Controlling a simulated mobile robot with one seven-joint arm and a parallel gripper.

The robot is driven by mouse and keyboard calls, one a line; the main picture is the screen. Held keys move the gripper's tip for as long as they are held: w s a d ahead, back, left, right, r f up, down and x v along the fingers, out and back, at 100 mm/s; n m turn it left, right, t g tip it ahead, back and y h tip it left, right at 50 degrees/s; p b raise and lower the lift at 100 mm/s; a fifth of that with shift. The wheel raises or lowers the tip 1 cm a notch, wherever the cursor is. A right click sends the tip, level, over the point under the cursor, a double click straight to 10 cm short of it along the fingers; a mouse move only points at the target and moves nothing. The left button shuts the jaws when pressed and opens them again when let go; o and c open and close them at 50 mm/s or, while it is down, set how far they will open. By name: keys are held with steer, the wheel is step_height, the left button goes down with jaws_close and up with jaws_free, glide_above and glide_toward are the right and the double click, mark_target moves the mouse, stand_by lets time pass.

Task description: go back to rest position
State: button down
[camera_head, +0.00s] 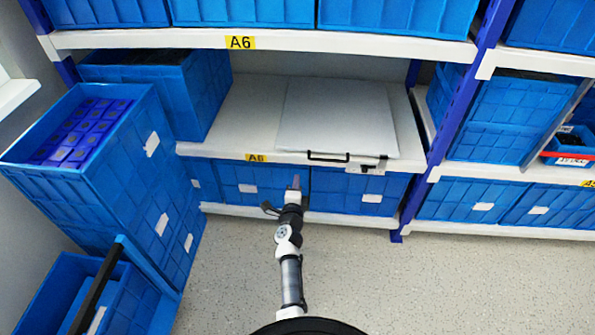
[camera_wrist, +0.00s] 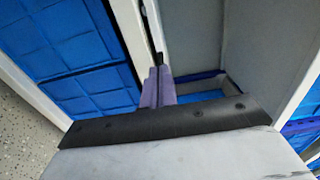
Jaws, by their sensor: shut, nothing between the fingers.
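My gripper (camera_head: 296,183) is at the end of my arm, in front of the shelf rack and just below the front edge of the middle shelf. In the wrist view its fingers (camera_wrist: 158,75) are pressed together, with nothing between them. A light grey panel or box (camera_head: 338,118) with a black handle (camera_head: 328,157) sits on the middle shelf, above and to the right of my gripper. A small fitting (camera_head: 372,166) is at its lower right front; I cannot tell whether it is the rotary switch or how it is turned.
Blue bins fill the lower shelf (camera_head: 240,182), close behind my gripper. A tall stack of blue crates (camera_head: 130,200) stands at the left. A white shelf edge (camera_head: 270,41) runs above. The speckled floor (camera_head: 430,290) is clear at the front right.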

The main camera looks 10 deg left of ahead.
steer(key=shift+s, duration=0.4)
